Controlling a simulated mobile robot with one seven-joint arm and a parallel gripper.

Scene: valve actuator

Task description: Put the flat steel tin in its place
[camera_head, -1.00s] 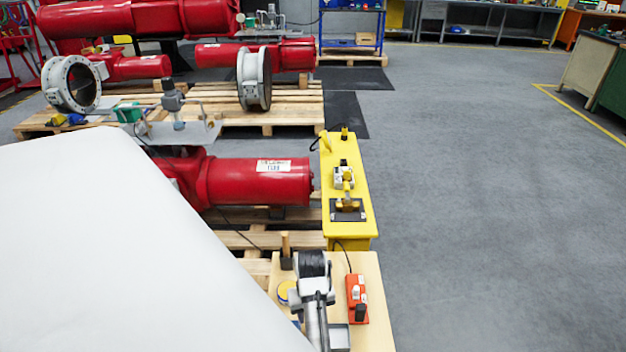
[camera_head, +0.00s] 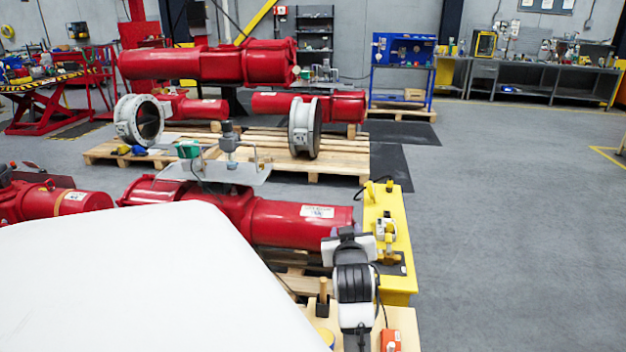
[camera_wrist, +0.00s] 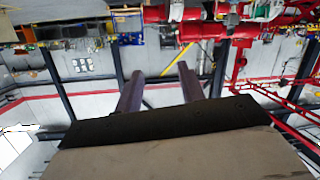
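I cannot make out the flat steel tin in either current view. My arm and white-and-black wrist rise over a light wooden bench top (camera_head: 403,322) at the lower middle of the head view, covering part of it. In the wrist view, my gripper (camera_wrist: 160,71) has its two fingers apart, with nothing between them. It points out over the workshop, which appears upside down.
An orange-red box (camera_head: 390,341) lies on the bench top's right side. A yellow stand (camera_head: 398,285) with devices is just behind. A red actuator cylinder (camera_head: 300,222) lies on pallets to the left. A white surface (camera_head: 130,280) fills the lower left. Open floor lies right.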

